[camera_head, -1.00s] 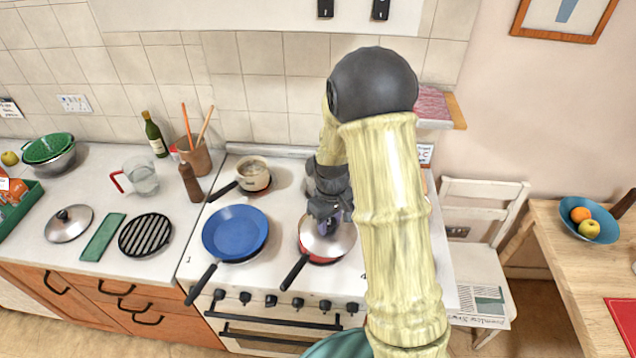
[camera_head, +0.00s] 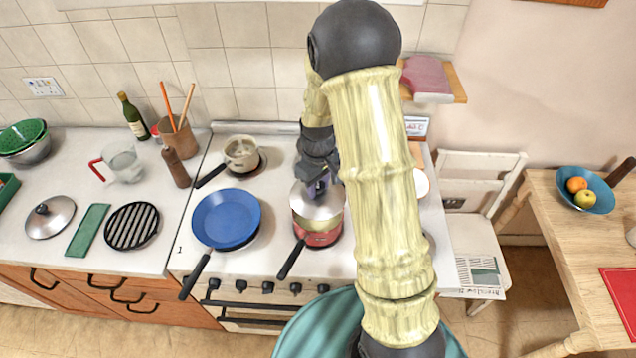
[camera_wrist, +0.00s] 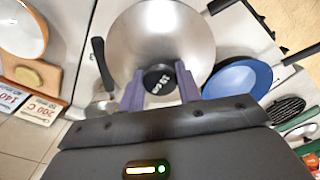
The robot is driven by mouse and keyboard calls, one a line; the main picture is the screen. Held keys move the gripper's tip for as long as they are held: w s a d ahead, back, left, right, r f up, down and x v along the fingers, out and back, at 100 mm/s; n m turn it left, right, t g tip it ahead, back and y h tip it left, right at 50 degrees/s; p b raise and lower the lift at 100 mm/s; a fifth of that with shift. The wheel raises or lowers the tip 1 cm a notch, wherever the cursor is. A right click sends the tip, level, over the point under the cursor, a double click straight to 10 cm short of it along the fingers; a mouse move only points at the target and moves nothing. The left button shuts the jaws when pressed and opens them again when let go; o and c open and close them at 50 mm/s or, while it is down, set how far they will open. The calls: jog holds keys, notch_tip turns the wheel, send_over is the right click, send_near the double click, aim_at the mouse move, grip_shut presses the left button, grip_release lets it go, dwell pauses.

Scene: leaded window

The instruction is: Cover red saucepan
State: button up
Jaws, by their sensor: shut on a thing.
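A red saucepan (camera_head: 318,238) with a dark handle stands on the front right of the stove in the head view. My gripper (camera_head: 319,188) is shut on the black knob (camera_wrist: 158,78) of a silver lid (camera_head: 316,205). The lid is over the back part of the saucepan, and the pan's pale inside shows below the lid's front edge. The lid looks raised and offset; whether it touches the rim I cannot tell. In the wrist view the lid (camera_wrist: 160,40) fills the top middle and hides the saucepan's body.
A blue frying pan (camera_head: 226,216) sits close left of the saucepan, and a cream pot (camera_head: 241,154) behind. Another silver lid (camera_head: 50,217), a green board (camera_head: 88,230) and a black grill trivet (camera_head: 132,226) lie on the left counter. My arm hides the stove's right part.

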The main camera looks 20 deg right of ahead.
aim_at(319, 197)
jog(key=shift+f+b, duration=1.85)
jog(key=shift+f, duration=0.8)
jog(key=shift+s, duration=0.1)
jog(key=shift+f, duration=0.4)
jog(key=shift+s+d+r, duration=0.1)
jog(key=shift+f+b, duration=0.25)
jog(key=shift+b, duration=0.1)
dwell(0.4)
jog(key=o, duration=1.7)
